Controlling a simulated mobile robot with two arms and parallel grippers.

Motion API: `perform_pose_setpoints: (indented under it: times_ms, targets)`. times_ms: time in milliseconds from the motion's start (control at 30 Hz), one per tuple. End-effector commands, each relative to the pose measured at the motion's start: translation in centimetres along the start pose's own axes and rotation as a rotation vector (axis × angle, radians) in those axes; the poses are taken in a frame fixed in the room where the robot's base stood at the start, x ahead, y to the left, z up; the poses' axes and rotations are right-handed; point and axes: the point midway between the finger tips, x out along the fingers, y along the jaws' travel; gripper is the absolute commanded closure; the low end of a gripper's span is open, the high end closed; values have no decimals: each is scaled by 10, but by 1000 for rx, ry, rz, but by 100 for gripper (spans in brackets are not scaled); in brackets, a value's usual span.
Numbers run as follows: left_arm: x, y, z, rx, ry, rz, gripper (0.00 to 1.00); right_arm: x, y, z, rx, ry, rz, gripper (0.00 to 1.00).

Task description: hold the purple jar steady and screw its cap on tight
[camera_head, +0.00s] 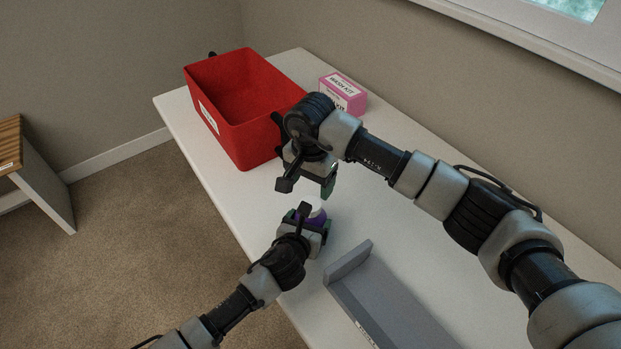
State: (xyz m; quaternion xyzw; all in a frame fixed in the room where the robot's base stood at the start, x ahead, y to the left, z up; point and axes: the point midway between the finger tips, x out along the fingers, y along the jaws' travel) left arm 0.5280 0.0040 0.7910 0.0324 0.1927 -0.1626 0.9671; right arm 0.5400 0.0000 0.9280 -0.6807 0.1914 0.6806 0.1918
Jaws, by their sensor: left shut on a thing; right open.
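The purple jar (318,216) stands on the white table near its front edge, mostly hidden by my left gripper. My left gripper (313,222) is shut on the jar. A small whitish part shows at the jar's top; I cannot tell whether it is the cap. My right gripper (308,190) is open just above and slightly left of the jar, pointing down, apart from it. I see no cap clearly between its fingers.
A red bin (240,140) stands at the table's far left, close behind my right gripper. A pink wash kit box (343,93) is beside it. A grey tray (350,262) lies to the right of the jar. The white table (215,165) is bare along its left edge.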

Motion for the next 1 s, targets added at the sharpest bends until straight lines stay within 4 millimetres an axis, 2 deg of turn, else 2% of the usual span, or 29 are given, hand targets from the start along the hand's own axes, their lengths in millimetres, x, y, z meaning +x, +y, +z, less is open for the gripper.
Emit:
perform_pose_setpoints:
  times_ms: [300,433,600,867,1000]
  targets:
    - [0,0,0,0,0,0,84,49,1,1,2,-4,3,28]
    - [0,0,0,0,0,0,84,64,0,1,1,-3,1,28]
    - [0,0,0,0,0,0,84,72,0,0,2,-1,0,28]
    - [0,0,0,0,0,0,84,73,0,0,1,0,0,28]
    - [0,0,0,0,0,0,84,73,0,0,1,0,0,48]
